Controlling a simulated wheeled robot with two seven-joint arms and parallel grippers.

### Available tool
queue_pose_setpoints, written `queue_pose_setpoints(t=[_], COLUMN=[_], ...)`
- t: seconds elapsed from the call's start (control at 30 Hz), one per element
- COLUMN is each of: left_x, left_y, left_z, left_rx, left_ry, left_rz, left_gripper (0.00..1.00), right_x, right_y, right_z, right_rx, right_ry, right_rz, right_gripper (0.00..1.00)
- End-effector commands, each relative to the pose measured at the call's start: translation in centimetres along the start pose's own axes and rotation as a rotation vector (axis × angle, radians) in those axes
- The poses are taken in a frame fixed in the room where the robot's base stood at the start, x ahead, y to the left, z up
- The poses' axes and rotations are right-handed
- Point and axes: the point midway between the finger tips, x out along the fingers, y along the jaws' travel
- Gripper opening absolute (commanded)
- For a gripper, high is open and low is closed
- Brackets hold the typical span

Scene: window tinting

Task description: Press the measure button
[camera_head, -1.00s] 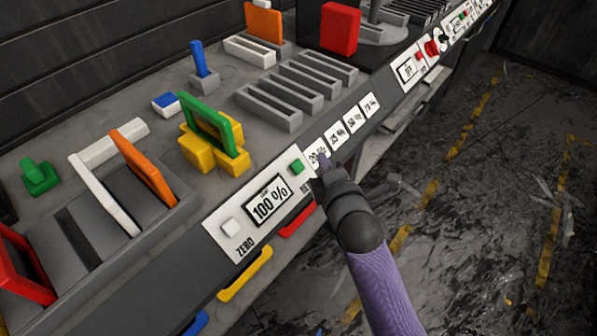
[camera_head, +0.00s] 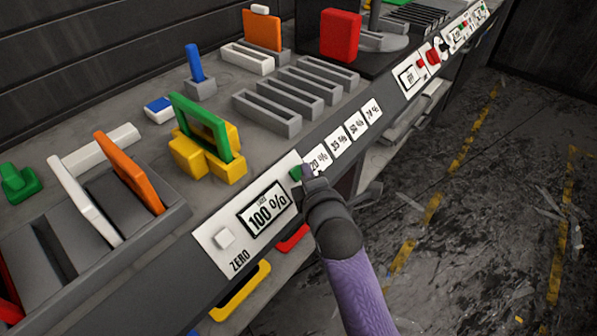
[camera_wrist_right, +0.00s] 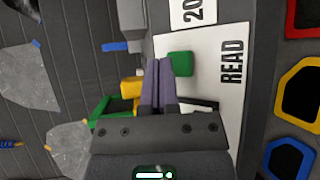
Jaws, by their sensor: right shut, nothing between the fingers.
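The green button (camera_head: 295,173) sits on the white meter panel (camera_head: 210,243) at the table's front edge, partly covered by my right gripper in the head view. In the right wrist view, the green button (camera_wrist_right: 181,64) is beside the word READ. A display on the panel reads 100 %, and a white button (camera_head: 224,238) is next to ZERO. My right gripper (camera_head: 308,172) is shut and empty, its tips close beside the green button. In the right wrist view its shut fingers (camera_wrist_right: 160,68) lie just left of the button; I cannot tell whether they touch. My left gripper is not in view.
A yellow stand with a green frame (camera_head: 203,126) stands behind the panel. Grey slotted racks (camera_head: 267,114) and an orange frame (camera_head: 128,172) are on the tabletop. A red block (camera_head: 341,34) is farther back. The floor to the right is open.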

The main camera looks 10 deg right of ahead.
Motion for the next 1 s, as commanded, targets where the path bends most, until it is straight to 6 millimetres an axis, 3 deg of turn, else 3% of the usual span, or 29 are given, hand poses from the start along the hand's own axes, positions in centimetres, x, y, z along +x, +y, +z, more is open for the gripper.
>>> queue_pose_setpoints(t=[0.37,1.0], left_x=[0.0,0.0], left_y=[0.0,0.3], left_z=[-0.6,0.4], left_rx=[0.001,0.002], left_ry=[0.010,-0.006], left_rz=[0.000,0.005], left_gripper=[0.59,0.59], right_x=[0.0,0.0], right_y=[0.0,0.0], right_z=[0.0,0.0], right_rx=[0.000,0.000], right_ry=[0.000,0.000], right_rz=[0.000,0.000], right_gripper=[0.00,0.00])
